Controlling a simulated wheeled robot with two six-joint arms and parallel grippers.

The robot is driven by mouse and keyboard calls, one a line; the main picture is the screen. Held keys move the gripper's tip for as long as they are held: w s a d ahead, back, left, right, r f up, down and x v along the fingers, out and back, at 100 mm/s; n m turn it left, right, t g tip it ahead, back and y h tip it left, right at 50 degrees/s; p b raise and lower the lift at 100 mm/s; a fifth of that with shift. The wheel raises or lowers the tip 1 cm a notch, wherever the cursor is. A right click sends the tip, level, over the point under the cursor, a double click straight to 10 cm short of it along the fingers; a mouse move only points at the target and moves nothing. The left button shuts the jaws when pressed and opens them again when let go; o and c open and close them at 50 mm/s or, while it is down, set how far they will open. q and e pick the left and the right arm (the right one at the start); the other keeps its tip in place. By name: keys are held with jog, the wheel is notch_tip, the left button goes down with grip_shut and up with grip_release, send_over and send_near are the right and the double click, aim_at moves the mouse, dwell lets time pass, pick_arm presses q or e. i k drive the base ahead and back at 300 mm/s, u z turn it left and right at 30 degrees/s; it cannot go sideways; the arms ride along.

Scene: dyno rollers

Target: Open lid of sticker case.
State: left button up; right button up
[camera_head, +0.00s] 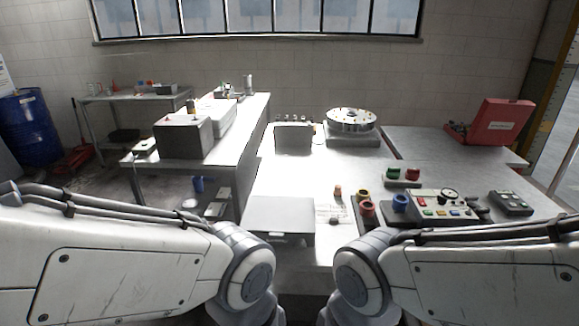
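A flat pale grey case (279,214) lies on the near part of the metal worktable, between my two arms. It looks like the sticker case, though no label can be read. Its top looks flat and shut, and a small dark latch-like detail shows at its front edge. My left arm comes in from the left and my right arm from the right. Both end in the picture at rounded joints near the bottom edge, on either side below the case. Neither gripper shows, and no contact with the case is visible.
A control box (440,204) with buttons and a dial, and coloured rings (368,208), sit to the right. A round dial plate (351,121), a grey box (293,138) and an open red case (492,123) stand farther back. The table's middle is mostly clear.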

aim_at(277, 215)
jog(key=z, duration=1.35)
jog(key=k, duration=0.4)
jog(key=u, duration=1.35)
